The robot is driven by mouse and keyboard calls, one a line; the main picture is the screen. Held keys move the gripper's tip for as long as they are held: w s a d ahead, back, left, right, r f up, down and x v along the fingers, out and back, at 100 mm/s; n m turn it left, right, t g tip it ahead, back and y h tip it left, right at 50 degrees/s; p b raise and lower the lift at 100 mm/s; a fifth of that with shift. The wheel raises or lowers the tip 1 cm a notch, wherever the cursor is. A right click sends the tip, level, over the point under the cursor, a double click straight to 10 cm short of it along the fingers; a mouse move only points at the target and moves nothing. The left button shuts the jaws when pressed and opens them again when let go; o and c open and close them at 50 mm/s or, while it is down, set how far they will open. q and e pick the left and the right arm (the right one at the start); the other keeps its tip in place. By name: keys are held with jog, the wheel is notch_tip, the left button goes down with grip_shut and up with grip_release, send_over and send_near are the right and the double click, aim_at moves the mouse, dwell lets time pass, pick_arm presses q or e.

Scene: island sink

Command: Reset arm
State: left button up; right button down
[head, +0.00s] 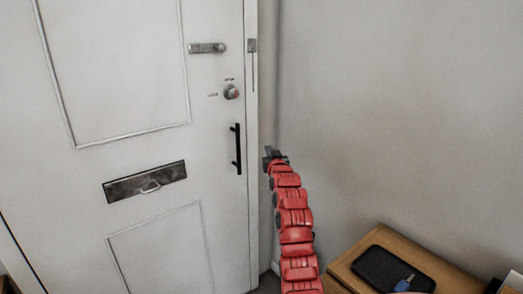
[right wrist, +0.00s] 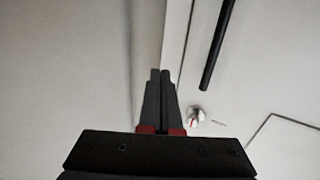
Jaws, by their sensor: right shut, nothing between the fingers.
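My right gripper (head: 270,154) is at the end of my red right arm, to the right of the white door's edge in the head view. In the right wrist view its fingers (right wrist: 160,74) are together, with nothing between them. The black bar handle (head: 237,149) on the white door (head: 130,75) is left of the gripper and apart from it. The handle also shows in the right wrist view (right wrist: 217,48). My left gripper is not in view.
The door carries a round knob (head: 231,92), a silver latch (head: 207,48) and a letter slot (head: 145,182). A wooden table (head: 346,272) at the lower right holds a black tray (head: 380,265) with a blue item (head: 403,284). The grey wall (head: 400,110) on the right is bare.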

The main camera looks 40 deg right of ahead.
jog(key=shift+s, duration=0.55)
